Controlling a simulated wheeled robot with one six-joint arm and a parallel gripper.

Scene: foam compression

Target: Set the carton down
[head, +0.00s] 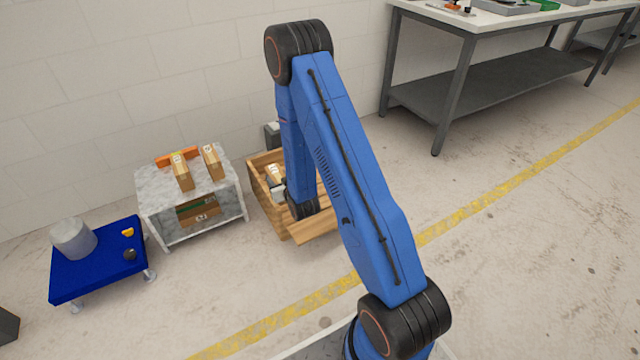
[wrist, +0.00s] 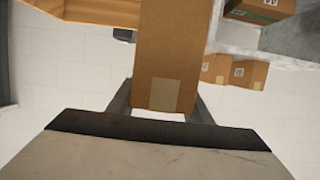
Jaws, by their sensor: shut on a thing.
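My gripper (wrist: 160,105) is shut on a brown carton (wrist: 166,50), with one finger on each side of it. A pale tape patch shows on the carton's near end. In the head view the carton (head: 273,172) shows inside the outline of an open wooden crate (head: 263,208), just left of my blue arm. My gripper (head: 279,187) is partly hidden there by the arm. I cannot tell whether the carton touches the crate's floor. The crate's wooden wall (wrist: 92,10) also shows in the wrist view.
A marble-topped stand (head: 150,202) left of the crate bears cartons (head: 182,175) and an orange item (head: 170,158); another carton (head: 198,211) is on its lower shelf. A blue trolley (head: 75,280) with a grey cylinder (head: 73,238) stands farther left. A dark box (head: 272,132) is behind the crate.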

